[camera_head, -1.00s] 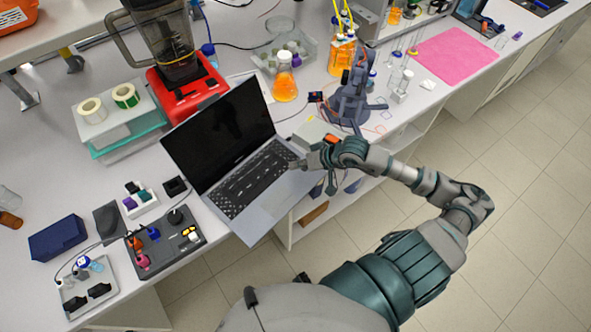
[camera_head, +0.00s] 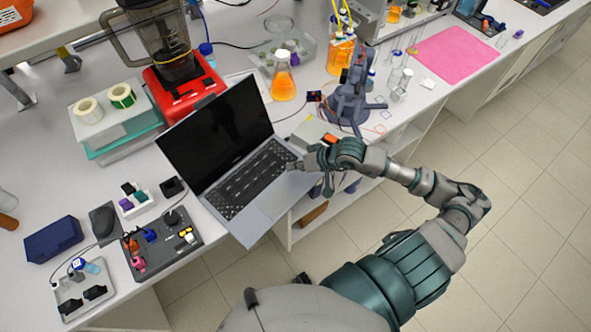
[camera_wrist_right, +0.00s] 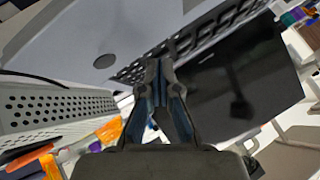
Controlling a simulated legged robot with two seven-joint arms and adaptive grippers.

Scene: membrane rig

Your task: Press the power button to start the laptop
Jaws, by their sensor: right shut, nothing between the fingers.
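The open laptop stands on the bench, its black screen (camera_head: 215,135) dark and its keyboard (camera_head: 247,182) facing me. My right gripper (camera_head: 291,166) is shut and empty at the right end of the keyboard. In the right wrist view its fingertips (camera_wrist_right: 161,64) lie over the keyboard edge, with the dark screen (camera_wrist_right: 245,80) to the right. A round grey spot (camera_wrist_right: 104,61) shows on the light laptop deck, left of the fingertips. I cannot tell whether the fingertips touch the laptop. My left gripper is out of view.
A red blender base (camera_head: 184,88) stands behind the laptop. An orange flask (camera_head: 283,82) and a dark blue-grey stand (camera_head: 350,103) are beyond the gripper. A grey tray of small parts (camera_head: 163,243) lies left of the laptop. The bench's front edge runs beneath the laptop's near corner.

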